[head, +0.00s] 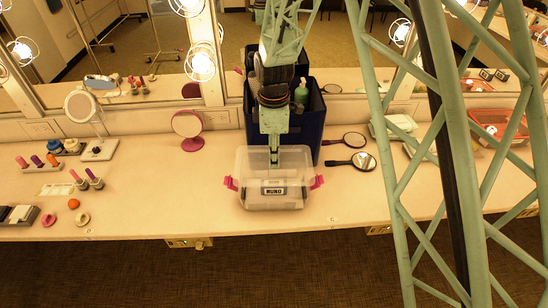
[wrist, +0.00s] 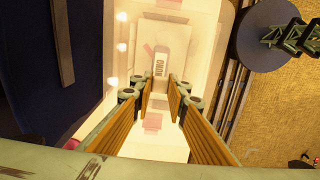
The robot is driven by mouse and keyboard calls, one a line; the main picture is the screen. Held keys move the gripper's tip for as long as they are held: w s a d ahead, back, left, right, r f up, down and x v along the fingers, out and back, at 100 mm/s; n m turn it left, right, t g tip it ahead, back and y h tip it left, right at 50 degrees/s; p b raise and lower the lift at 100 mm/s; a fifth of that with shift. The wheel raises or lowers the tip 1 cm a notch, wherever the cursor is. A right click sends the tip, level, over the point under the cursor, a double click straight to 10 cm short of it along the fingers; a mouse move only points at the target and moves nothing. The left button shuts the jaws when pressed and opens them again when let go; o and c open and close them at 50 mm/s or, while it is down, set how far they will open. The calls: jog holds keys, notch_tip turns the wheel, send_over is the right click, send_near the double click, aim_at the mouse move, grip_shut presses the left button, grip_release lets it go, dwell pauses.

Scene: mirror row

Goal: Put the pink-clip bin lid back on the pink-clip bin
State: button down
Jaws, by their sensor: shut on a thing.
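The pink-clip bin (head: 290,203) is a clear box with pink clips on its left and right sides and a dark-lettered label on its front. It stands near the counter's front edge. My gripper (head: 275,158) points down over the bin's middle. The bin lid (head: 253,160) looks like a clear, pale sheet at the bin's top, hard to tell from the box. In the wrist view my gripper (wrist: 155,95) has its ribbed orange fingers around something pale, with the label beyond. I cannot tell whether the lid sits flush on the rim.
A dark blue caddy (head: 312,115) with bottles stands close behind the bin. Two hand mirrors (head: 364,161) lie to its right, and a pink round mirror (head: 187,125) stands to its left. An orange basket (head: 492,122) is far right. Counter beside the bin is clear.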

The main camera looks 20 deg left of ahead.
jog(key=shift+f+b, duration=1.7)
jog(key=shift+f, duration=1.95)
jog(key=c, duration=2.5)
grip_release()
jog(key=shift+o, duration=0.2)
jog(key=shift+r, duration=5.95)
jog(key=shift+r+p, duration=1.55)
jog(key=shift+r, duration=1.45)
